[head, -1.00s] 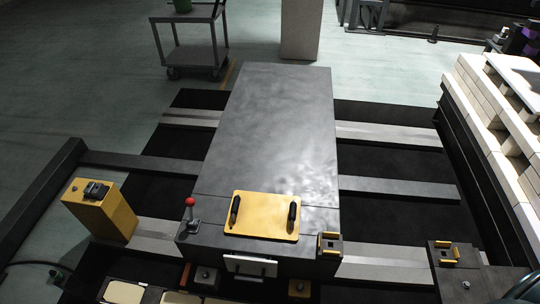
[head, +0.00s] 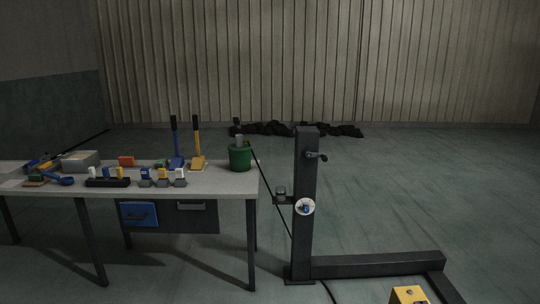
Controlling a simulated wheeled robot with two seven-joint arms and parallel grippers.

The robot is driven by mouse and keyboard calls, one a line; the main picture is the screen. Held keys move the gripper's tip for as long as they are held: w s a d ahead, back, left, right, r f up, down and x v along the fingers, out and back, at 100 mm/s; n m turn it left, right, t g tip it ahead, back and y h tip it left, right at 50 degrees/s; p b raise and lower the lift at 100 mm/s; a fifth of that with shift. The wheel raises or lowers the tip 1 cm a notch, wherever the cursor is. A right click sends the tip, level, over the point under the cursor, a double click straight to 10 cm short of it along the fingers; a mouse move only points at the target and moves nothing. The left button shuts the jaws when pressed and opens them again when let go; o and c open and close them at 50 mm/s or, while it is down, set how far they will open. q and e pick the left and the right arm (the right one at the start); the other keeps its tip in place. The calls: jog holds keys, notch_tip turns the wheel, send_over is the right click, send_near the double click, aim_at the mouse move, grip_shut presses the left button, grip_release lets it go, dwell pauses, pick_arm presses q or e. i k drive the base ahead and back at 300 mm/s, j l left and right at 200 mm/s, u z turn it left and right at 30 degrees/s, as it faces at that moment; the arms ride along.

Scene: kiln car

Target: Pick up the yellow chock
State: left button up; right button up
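I cannot pick out the yellow chock for certain. A yellow block-like thing (head: 408,295) with small dark marks on top is cut off by the bottom edge at right. On the workbench (head: 215,180) at left, a small piece with a yellow top and grey base (head: 162,177) stands between a blue-topped one (head: 145,177) and a white-topped one (head: 180,177). Neither of my grippers shows in the head view.
The bench also bears a green pot (head: 240,157), blue and yellow long-handled tools (head: 197,150) and a grey box (head: 81,161). A dark post (head: 305,215) with a low beam (head: 375,263) stands right of it.

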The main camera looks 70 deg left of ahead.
aim_at(198, 162)
jog(key=u, duration=2.65)
jog(key=z, duration=0.5)
jog(key=i+j+z, duration=0.4)
jog(key=j, duration=0.2)
jog(key=j+z, duration=0.2)
jog(key=i+j+z, duration=0.15)
jog(key=j, duration=0.35)
jog(key=i+j, duration=0.15)
jog(key=j, duration=0.35)
jog(key=i+j+z, duration=0.1)
jog(key=j, duration=0.45)
jog(key=i+j, duration=0.15)
jog(key=j, duration=0.4)
jog(key=i+j+z, duration=0.1)
jog(key=j, duration=0.4)
jog(key=i+j, duration=0.15)
jog(key=j, duration=0.4)
jog(key=i+j+z, duration=0.1)
jog(key=j, duration=0.45)
